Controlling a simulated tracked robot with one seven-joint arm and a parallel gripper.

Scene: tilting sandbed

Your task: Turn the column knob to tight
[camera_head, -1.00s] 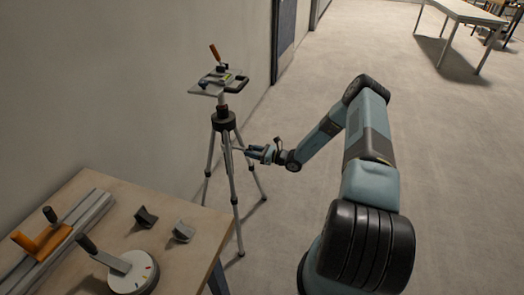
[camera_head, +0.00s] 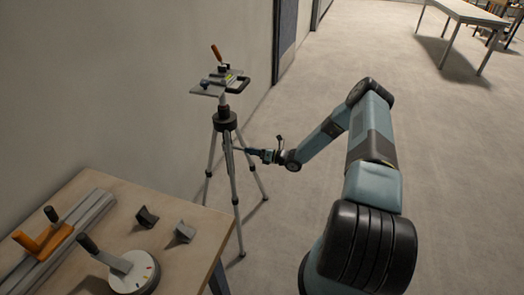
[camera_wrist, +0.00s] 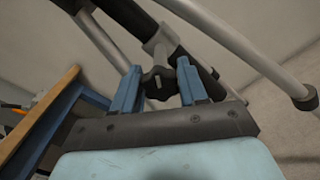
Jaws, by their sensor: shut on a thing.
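A tripod (camera_head: 236,185) with silver legs and a black collar stands near the wall in the head view. Its black lobed column knob (camera_wrist: 158,83) shows in the wrist view, on the end of a grey stub beside the dark column. My gripper (camera_head: 249,152) reaches the tripod from the right, below the collar. In the wrist view its two blue fingers (camera_wrist: 157,78) stand on either side of the knob, shut on it. The knob is too small to make out in the head view. Any tight marking is not visible.
A wooden bench (camera_head: 187,268) at the lower left holds a rail with an orange clamp (camera_head: 45,240), a white dial (camera_head: 133,272) and two small blocks.

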